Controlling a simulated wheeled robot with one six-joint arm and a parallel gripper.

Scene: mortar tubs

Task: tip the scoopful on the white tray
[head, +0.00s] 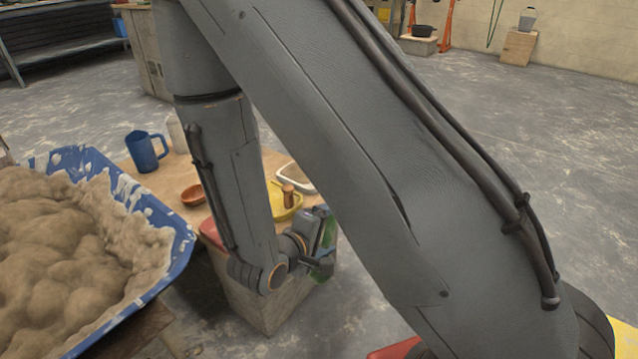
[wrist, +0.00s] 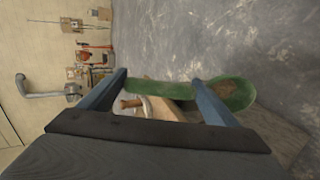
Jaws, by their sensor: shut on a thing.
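My gripper (head: 318,243) is shut on a green scoop (wrist: 155,88), gripped between its two blue fingers in the wrist view. A brown patch (wrist: 233,89) shows in the scoop's rounded end at right; I cannot tell how much it holds. In the head view a green part of the scoop (head: 328,262) shows beside the near right edge of the wooden stand. The white tray (head: 308,187) lies on the stand's far right part, partly hidden by my arm. The scoop appears apart from it, on the near side.
A blue tub (head: 181,247) heaped with mortar is at left. The stand top (head: 165,178) also carries a blue mug (head: 146,151), an orange bowl (head: 193,195), a red item (head: 211,232) and a yellow dish (head: 285,214) with a wooden piece.

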